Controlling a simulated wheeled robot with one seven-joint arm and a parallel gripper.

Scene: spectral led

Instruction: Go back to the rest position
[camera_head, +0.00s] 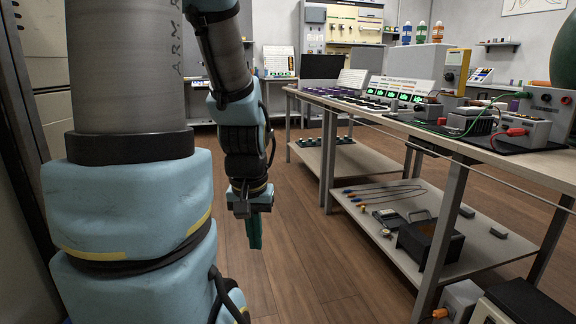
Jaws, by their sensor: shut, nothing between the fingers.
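My gripper (254,232) hangs at the end of my arm, left of the middle of the head view. Its teal fingers point down over the wooden floor and are together, with nothing between them. It is left of the long workbench (430,138), apart from it and touching nothing. My arm's thick blue and grey links fill the left of the view and hide what is behind them.
The workbench carries instruments, a yellow meter (456,70) and red and green leads. Its lower shelf (480,240) holds a black box (430,240) and tools. Boxes stand on the floor at the bottom right. The wooden floor (300,250) between arm and bench is clear.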

